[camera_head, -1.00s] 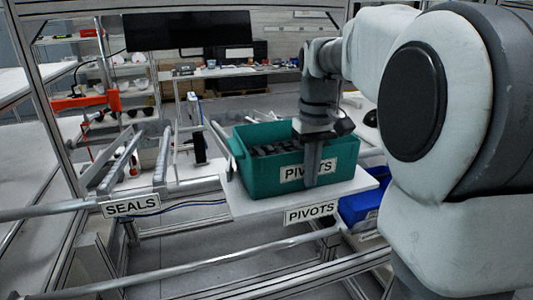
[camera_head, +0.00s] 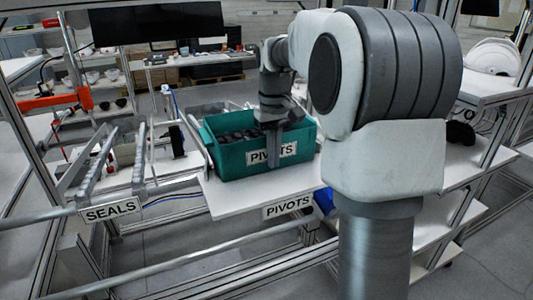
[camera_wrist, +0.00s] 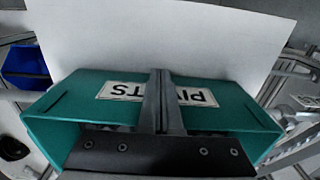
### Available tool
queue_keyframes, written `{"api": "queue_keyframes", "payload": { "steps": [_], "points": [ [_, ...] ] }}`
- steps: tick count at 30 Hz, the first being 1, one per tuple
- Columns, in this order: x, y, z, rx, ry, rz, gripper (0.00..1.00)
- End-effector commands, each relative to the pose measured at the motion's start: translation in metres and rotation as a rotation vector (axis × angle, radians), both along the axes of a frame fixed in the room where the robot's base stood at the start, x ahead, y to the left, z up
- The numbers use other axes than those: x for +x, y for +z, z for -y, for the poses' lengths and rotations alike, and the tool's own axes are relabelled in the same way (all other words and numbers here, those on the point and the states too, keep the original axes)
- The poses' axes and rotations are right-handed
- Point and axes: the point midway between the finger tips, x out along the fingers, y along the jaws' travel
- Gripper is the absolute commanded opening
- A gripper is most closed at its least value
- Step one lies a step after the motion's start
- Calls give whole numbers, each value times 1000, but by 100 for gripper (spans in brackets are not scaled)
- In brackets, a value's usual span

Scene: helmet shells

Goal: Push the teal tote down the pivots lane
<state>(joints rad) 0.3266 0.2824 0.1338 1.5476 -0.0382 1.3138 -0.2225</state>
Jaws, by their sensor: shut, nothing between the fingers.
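The teal tote (camera_head: 228,160) stands upright on the white board of the pivots lane (camera_head: 245,195), with several dark parts inside. Its white PIVOTS label (camera_head: 257,156) faces the near side. My gripper (camera_head: 273,160) points down at the tote's near wall, its shut fingers crossing the label, with nothing between them. In the wrist view the fingers (camera_wrist: 160,85) lie over the upside-down label, against or very close to the teal wall (camera_wrist: 215,118). A bare stretch of board (camera_wrist: 165,35) lies on the near side of the tote. The lane's PIVOTS sign (camera_head: 288,206) hangs at its near edge.
The seals lane, with metal rails (camera_head: 97,160) and a SEALS sign (camera_head: 110,210), lies to the left. A blue bin (camera_wrist: 22,62) sits low beside the board. A workbench with a dark monitor (camera_head: 158,23) stands behind. A metal frame rail (camera_head: 190,258) crosses in front.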

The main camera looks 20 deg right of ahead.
Motion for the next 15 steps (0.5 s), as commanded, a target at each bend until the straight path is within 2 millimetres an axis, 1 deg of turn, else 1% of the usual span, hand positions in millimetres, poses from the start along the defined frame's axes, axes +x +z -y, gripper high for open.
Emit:
{"api": "queue_keyframes", "payload": {
  "steps": [8, 15],
  "points": [
    [17, 2, -1, 0, 0, -1, 0],
    [32, 0, -1, 0, 1, -1, 0]
  ]
}}
